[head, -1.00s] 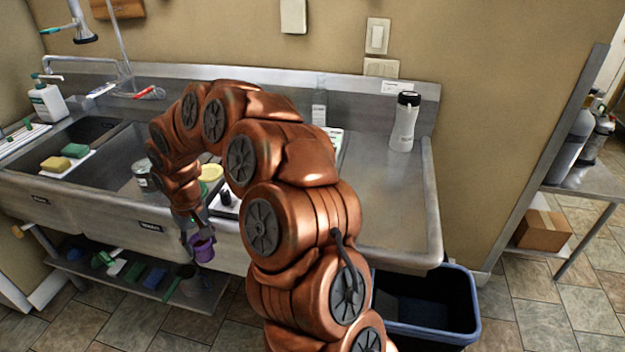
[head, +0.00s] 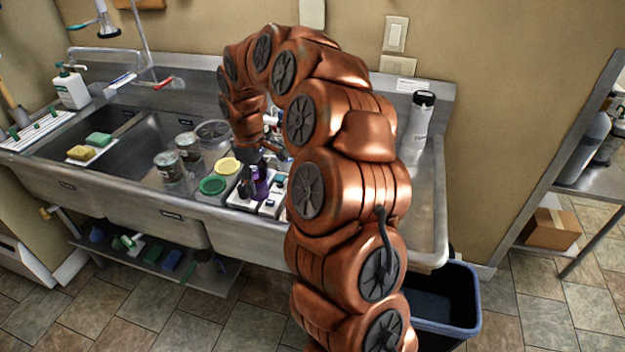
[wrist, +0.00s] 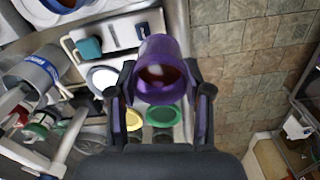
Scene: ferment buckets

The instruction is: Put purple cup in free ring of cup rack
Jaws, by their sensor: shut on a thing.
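My gripper (wrist: 162,88) is shut on the purple cup (wrist: 163,62), with one finger on each side. The cup's open mouth faces the wrist camera. In the head view the purple cup (head: 260,186) shows beneath my gripper, above or in front of white trays at the sink's front edge; the exact height is unclear. I cannot pick out the cup rack or a free ring for certain. My arm hides part of the counter in the head view.
A yellow-lidded jar (head: 228,166) and a green-lidded jar (head: 213,185) stand left of the cup. A white tray (wrist: 112,30) with a teal block lies near the cup in the wrist view.

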